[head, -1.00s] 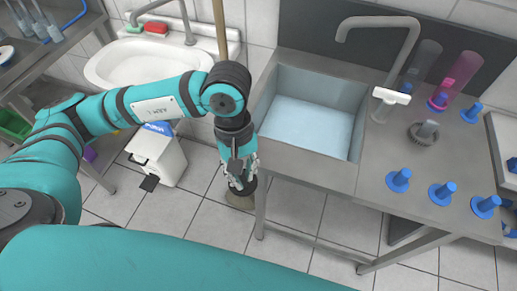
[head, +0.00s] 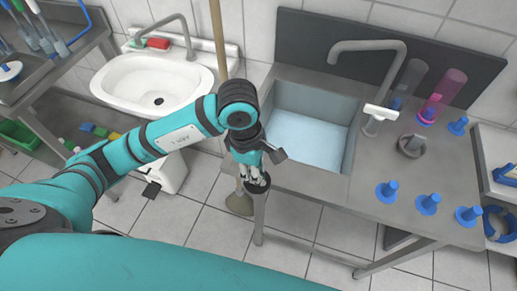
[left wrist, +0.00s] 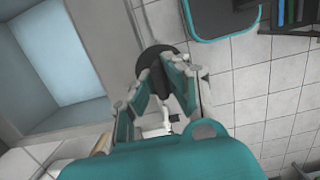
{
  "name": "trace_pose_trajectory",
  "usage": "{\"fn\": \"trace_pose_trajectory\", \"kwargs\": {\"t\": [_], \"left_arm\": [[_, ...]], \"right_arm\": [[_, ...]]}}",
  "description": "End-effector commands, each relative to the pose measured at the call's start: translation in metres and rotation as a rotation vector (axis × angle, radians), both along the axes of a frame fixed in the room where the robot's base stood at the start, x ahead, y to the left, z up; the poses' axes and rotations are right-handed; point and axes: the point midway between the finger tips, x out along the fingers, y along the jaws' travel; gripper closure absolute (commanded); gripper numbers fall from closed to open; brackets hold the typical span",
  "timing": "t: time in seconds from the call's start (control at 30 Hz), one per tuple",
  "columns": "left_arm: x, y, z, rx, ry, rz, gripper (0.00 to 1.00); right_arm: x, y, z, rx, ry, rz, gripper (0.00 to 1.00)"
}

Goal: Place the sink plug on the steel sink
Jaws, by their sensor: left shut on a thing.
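My left gripper (head: 254,176) is shut on a dark, round-ended thing, which looks like the sink plug (head: 258,185). In the left wrist view the dark plug (left wrist: 157,75) sits between the fingers, partly hidden by them. The gripper hangs pointing down near the front left corner of the steel sink (head: 285,183), outside its basin. The steel sink has a pale blue basin (head: 305,140) and a steel counter on the right; it also shows at the left of the wrist view (left wrist: 60,108). My right gripper is out of view.
A tall grey faucet (head: 370,46) rises behind the basin. Blue pegs (head: 387,190), a grey round piece (head: 412,146) and a pink tube (head: 445,92) stand on the counter. A white washbasin (head: 155,78) and a wooden pole (head: 217,40) are left of the sink.

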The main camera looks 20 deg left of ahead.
Motion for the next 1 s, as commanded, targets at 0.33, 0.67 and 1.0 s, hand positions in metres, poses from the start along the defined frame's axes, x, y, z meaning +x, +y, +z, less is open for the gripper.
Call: {"fn": "trace_pose_trajectory", "kwargs": {"t": [0.33, 0.67, 1.0], "left_arm": [[0.07, 0.019, -0.005, -0.002, 0.001, 0.0, 1.0], [0.075, 0.02, -0.035, -0.001, 0.005, -0.001, 1.0], [0.076, 0.021, -0.043, 0.0, -0.001, -0.003, 1.0]], "right_arm": [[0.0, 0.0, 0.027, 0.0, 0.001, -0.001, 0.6], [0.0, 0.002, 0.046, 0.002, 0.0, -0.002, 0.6], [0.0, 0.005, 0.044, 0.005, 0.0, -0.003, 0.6]]}}
